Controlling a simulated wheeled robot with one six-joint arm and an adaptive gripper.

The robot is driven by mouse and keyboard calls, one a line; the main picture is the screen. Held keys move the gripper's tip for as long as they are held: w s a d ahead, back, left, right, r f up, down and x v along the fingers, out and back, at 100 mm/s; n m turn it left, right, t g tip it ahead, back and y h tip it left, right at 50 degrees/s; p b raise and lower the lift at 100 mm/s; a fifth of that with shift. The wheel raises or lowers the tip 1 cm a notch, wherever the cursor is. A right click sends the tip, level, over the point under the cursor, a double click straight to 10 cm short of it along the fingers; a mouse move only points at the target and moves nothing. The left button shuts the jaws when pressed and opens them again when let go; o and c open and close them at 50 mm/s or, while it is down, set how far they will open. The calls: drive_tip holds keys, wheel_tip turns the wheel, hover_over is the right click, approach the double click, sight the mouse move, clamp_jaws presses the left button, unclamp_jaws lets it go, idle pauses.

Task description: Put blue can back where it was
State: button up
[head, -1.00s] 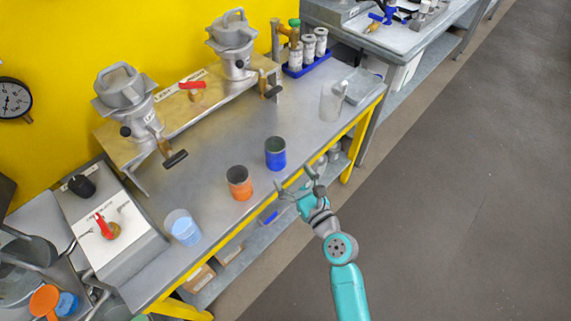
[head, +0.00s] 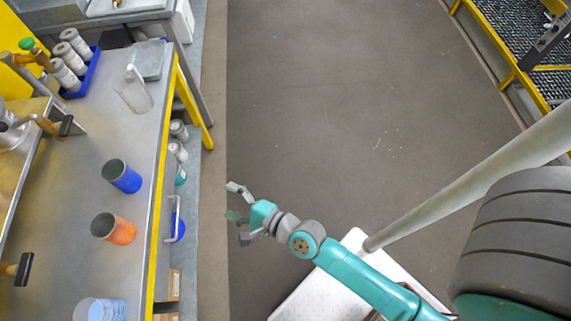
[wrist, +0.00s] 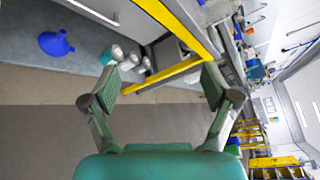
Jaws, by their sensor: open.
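The blue can (head: 124,177) stands open-topped on the metal bench (head: 60,215), behind an orange can (head: 115,229). A clear container with light blue contents (head: 103,309) is at the bottom edge of the head view. My gripper (head: 237,214) is open and empty. It is out over the floor, to the right of the bench's yellow edge and apart from all the cans. The wrist view shows the open fingers (wrist: 156,88) with floor, a lower shelf and the bench's yellow frame beyond them. The blue can on the bench is not clear in the wrist view.
A clear beaker (head: 132,90) and a blue rack (head: 80,78) of white bottles stand at the bench's far end. A lower shelf holds a blue funnel (wrist: 54,43) and several jars. Grey floor (head: 340,120) is open beyond my gripper.

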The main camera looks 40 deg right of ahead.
drive_tip(key=s+d+n+h, duration=0.3)
drive_tip(key=s+d+n, duration=0.25)
drive_tip(key=s, duration=0.45)
drive_tip(key=s+d+r+n+h, duration=0.1)
drive_tip(key=s+d+r+n, duration=0.1)
drive_tip(key=s+r+n, duration=0.3)
drive_tip(key=s+d+r+n+h, duration=0.1)
drive_tip(key=s+r+n, duration=0.4)
drive_tip(key=s+n, duration=0.5)
drive_tip(key=shift+s+d+r+n, duration=0.3)
drive_tip(key=shift+s+d+n, duration=0.1)
drive_tip(key=shift+s, duration=0.2)
